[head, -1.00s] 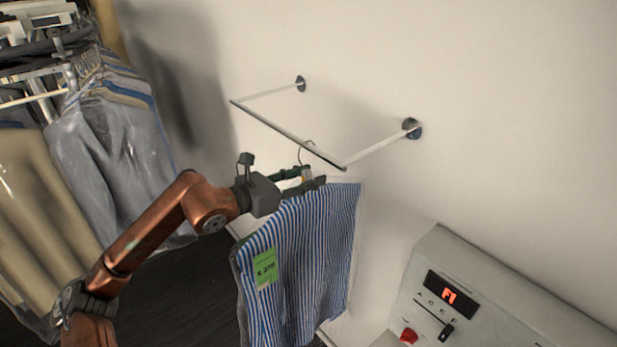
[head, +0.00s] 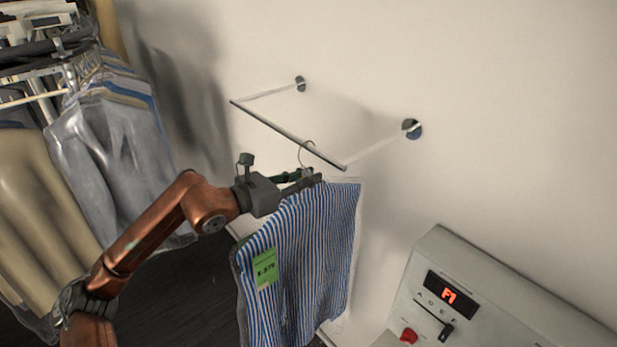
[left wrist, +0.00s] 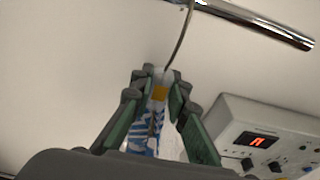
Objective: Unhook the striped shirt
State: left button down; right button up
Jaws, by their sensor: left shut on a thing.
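The blue-and-white striped shirt (head: 305,255) hangs below the wall rail (head: 287,134), with a green price tag (head: 265,268) on its left part. The hanger's hook (head: 306,153) reaches up to the rail near its right corner. My left gripper (head: 305,180) is at the top of the shirt and shut around the hanger's neck. In the left wrist view, the fingers close on a pale hanger piece with an orange patch (left wrist: 159,92). The hook wire (left wrist: 181,40) rises to the metal rail (left wrist: 255,20). My right gripper is not in view.
A grey control box (head: 480,290) with a lit red display and a red knob stands at the lower right. Several garments (head: 115,140) hang on a rack at the left. Bare wall surrounds the rail.

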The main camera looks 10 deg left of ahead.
aim_at(304, 167)
pick_arm(q)
jog(key=shift+r, duration=0.15)
jog(key=shift+r, duration=0.45)
jog(key=shift+r+p, duration=0.4)
jog(key=shift+r, duration=0.8)
jog(key=shift+s+a+f+b, duration=0.1)
jog(key=shift+s+a+b, duration=0.25)
jog(key=shift+b, duration=0.1)
jog(key=shift+f+b+v, duration=0.2)
jog(key=shift+b+v, duration=0.8)
jog(key=shift+v, duration=0.4)
jog(key=shift+f+b+v, duration=0.2)
jog(key=shift+b+v, duration=0.8)
jog(key=shift+v, duration=0.4)
jog(key=shift+s+a, duration=0.15)
